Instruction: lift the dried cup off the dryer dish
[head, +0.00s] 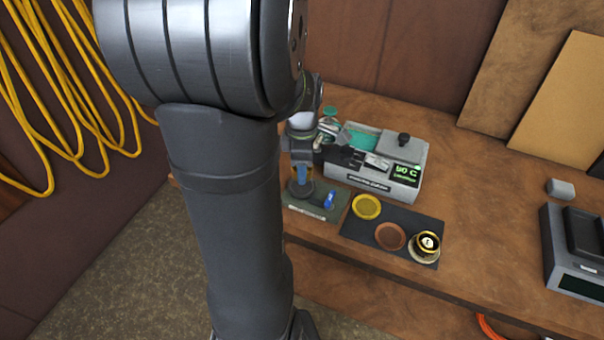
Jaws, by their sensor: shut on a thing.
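A dark cup with a gold rim and a pale mark on top (427,241) sits on a pale dish (421,257) at the right end of a black mat. A yellow dish (367,207) and a brown dish (390,236) lie to its left, both seemingly empty. My gripper (301,178) hangs low over a green mat (299,203), left of the black mat and well apart from that cup. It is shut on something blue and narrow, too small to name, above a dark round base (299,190).
A grey heated box (372,185) with a green display, teal basin and knobbed lid stands behind the mats. A small blue object (328,201) lies on the green mat. A grey device (580,250) stands at right. The bench between is clear. My arm hides the left.

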